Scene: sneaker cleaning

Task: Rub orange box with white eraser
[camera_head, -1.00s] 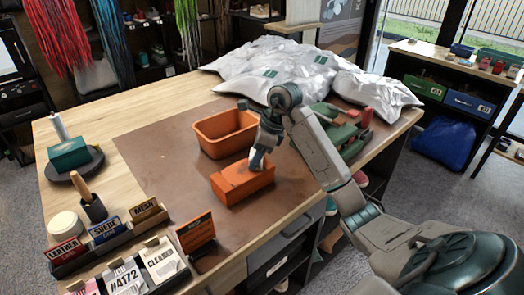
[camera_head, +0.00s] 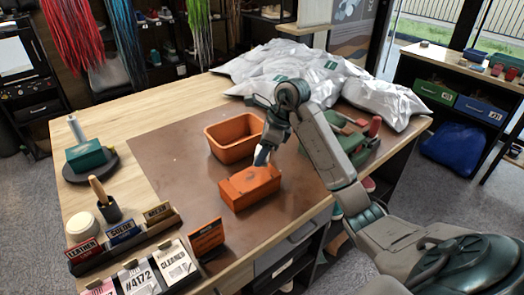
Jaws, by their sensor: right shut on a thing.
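The closed orange box (camera_head: 250,190) sits on the brown mat (camera_head: 172,170) near the front of the table. A dark smudge shows on the box top. My left gripper is out of view.
An open orange bin (camera_head: 233,150) stands just behind the box. Silver bags (camera_head: 290,68) fill the back of the table. A green tray (camera_head: 355,150) with tools is at right. Label holders (camera_head: 123,238) and an orange sign (camera_head: 206,238) stand at front left. The left mat is clear.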

